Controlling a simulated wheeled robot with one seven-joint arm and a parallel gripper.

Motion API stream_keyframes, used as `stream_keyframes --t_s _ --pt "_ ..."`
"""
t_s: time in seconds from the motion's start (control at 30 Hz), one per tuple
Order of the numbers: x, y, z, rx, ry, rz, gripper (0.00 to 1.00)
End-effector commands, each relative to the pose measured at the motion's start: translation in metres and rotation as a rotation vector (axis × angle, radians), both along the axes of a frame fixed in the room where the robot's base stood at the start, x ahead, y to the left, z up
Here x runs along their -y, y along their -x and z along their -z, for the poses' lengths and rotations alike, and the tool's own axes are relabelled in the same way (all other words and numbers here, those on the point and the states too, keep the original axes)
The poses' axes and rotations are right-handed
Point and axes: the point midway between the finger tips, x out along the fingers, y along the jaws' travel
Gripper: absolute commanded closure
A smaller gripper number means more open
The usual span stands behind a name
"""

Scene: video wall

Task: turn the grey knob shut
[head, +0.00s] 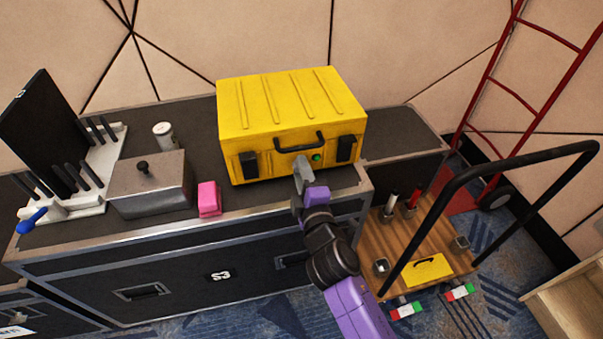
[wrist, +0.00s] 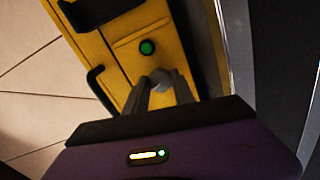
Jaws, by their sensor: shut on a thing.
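A yellow case (head: 285,110) with ribbed lid, black handle and dark latches stands on the black flight case. The grey knob (wrist: 161,79) shows in the wrist view on the case's front, between my fingertips. My gripper (wrist: 163,85) is shut on it. In the head view my gripper (head: 302,172) is at the lower front of the case and hides the knob. A green round light (wrist: 147,47) is on the front panel near the knob; it also shows in the head view (head: 317,156). The knob's turn angle cannot be told.
The black flight case (head: 190,258) carries a metal box (head: 150,185), a pink block (head: 209,199), a white can (head: 164,134) and a rack (head: 90,190) with black-handled tools. A wooden-decked cart (head: 410,235) with a black push bar stands at right. A red hand truck (head: 530,75) leans behind it.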

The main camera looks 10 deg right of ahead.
Motion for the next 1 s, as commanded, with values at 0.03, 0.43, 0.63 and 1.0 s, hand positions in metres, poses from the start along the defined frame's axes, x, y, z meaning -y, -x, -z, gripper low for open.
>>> stream_keyframes --t_s 0.03,0.43,0.63,1.0 --pt "0.0004 0.0005 0.0031 -0.002 -0.038 0.001 1.00" --pt "0.0004 0.0006 0.0028 -0.004 -0.259 0.001 1.00" --pt "0.0002 0.0007 0.0028 -0.005 -0.300 0.001 1.00" --pt "0.0003 0.0007 0.0027 -0.005 -0.310 0.001 1.00"
